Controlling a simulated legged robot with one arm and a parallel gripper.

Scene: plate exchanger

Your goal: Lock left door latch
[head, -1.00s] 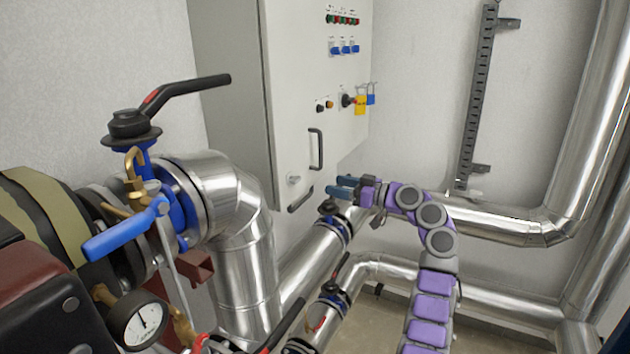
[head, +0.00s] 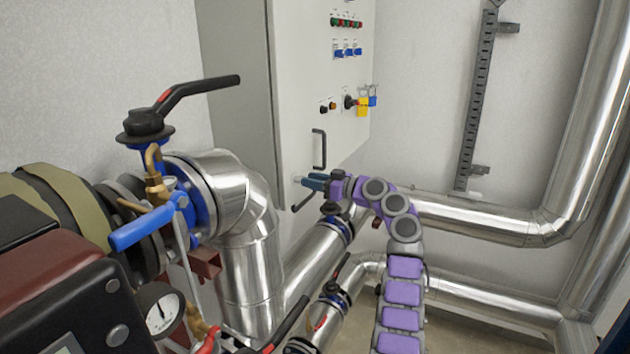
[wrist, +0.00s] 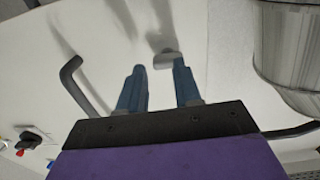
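The cabinet door (head: 300,70) is a pale panel and looks closed. Its small silver latch (head: 297,180) sits low on the door, beside my gripper's fingertips. In the wrist view the latch (wrist: 167,60) is a short grey tab just ahead of the fingertips, nearer the right finger. My gripper (head: 308,182) has blue fingers and points left at the door. In the wrist view my gripper (wrist: 157,70) is open with a clear gap between its fingers. I cannot tell whether a finger touches the latch.
A dark door handle (head: 319,149) stands above the latch, and another black handle (head: 302,201) lies below it. Steel pipes (head: 330,255) run beneath my arm. A blue-handled valve (head: 143,228) and a gauge (head: 163,314) are at the left.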

